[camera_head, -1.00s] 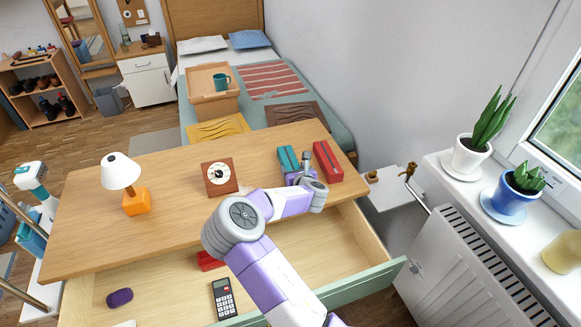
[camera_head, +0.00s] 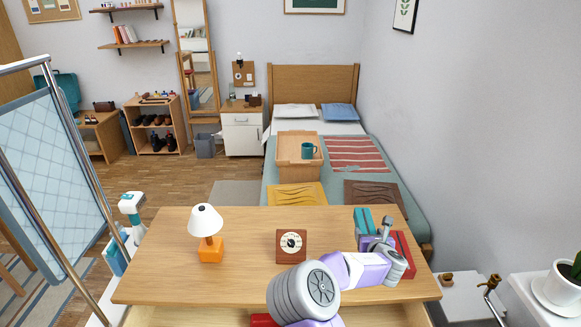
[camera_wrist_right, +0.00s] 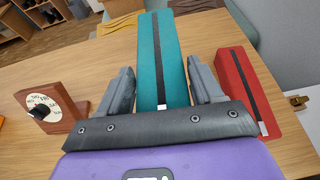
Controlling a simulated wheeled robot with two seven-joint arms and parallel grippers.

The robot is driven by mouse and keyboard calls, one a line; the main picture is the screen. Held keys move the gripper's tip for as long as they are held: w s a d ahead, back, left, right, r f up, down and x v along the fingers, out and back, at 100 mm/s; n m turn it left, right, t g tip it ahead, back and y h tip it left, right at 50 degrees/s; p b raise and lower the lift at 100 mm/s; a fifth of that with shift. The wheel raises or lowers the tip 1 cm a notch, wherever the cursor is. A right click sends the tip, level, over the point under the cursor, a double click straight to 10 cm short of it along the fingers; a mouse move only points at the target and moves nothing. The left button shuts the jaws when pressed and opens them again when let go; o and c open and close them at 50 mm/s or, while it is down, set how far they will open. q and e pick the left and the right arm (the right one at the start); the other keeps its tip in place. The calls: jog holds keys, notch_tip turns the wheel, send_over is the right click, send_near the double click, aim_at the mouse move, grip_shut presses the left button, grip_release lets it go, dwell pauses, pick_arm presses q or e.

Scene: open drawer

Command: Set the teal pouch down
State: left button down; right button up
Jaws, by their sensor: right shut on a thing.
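The teal pouch (camera_head: 363,218) is at the right end of the wooden desk (camera_head: 240,277). My right gripper (camera_head: 377,238) is at its near end, partly hiding it. In the right wrist view the teal pouch (camera_wrist_right: 163,62) stands between the two grey fingers of my right gripper (camera_wrist_right: 163,90), which is shut on it. Whether its underside touches the desk I cannot tell. My left gripper is not in view.
A red pouch (camera_wrist_right: 246,92) lies close to the right of the teal one. A brown dial clock (camera_head: 291,246) and an orange lamp (camera_head: 209,248) stand further left. The desk between lamp and clock is clear. The bed (camera_head: 340,200) is behind.

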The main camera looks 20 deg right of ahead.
jog(key=s+a+r+n+y+p, duration=0.1)
jog(key=a+r+n+y+p, duration=0.1)
jog(key=a, duration=1.2)
jog(key=s+a+r+n+t+y+p, duration=0.1)
jog(key=a+r, duration=0.4)
jog(key=a, duration=0.9)
jog(key=shift+s+a+n+y+p, duration=0.15)
jog(key=shift+a+n+y+p, duration=0.15)
jog(key=shift+n+y+p, duration=0.45)
jog(key=shift+a, duration=0.1)
